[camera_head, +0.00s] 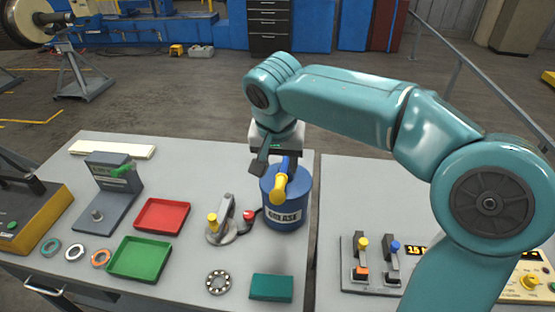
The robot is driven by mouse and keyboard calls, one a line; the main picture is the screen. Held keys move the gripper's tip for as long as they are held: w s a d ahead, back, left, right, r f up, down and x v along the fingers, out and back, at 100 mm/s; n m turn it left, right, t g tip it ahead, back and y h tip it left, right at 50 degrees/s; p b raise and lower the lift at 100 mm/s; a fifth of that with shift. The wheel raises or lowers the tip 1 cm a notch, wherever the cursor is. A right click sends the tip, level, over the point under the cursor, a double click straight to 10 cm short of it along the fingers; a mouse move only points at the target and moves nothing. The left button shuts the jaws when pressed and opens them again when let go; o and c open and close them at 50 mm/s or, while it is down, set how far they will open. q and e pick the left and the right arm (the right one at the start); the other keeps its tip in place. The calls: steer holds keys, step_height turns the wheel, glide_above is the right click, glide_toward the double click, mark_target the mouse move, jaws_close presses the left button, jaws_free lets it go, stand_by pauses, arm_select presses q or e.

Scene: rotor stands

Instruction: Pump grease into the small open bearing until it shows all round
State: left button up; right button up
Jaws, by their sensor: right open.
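The small open bearing (218,282), a ring with balls showing, lies flat on the grey bench near its front edge. I cannot make out grease on it at this size. A blue drum marked as grease (285,212) stands behind it to the right, with a yellow pump handle (279,187) at its top. My right gripper (277,163) is open at the top of the drum, its dark fingers close around the blue part above the yellow handle. I cannot tell whether they touch it. My left gripper is out of view.
A grey lever fixture (227,220) with a yellow knob stands left of the drum. Red (163,216) and green (140,258) trays, several loose rings and a teal block (271,288) lie around. A switch panel (372,265) sits on the right bench, past a gap.

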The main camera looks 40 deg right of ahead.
mark_target(280, 183)
steer(key=b+x, duration=0.6)
steer(key=x, duration=0.4)
steer(key=shift+a, duration=0.15)
steer(key=shift+d+f+b, duration=0.1)
steer(key=shift+d+b, duration=0.15)
steer(key=shift+b, duration=0.05)
steer(key=shift+a, duration=0.1)
steer(key=c, duration=0.7)
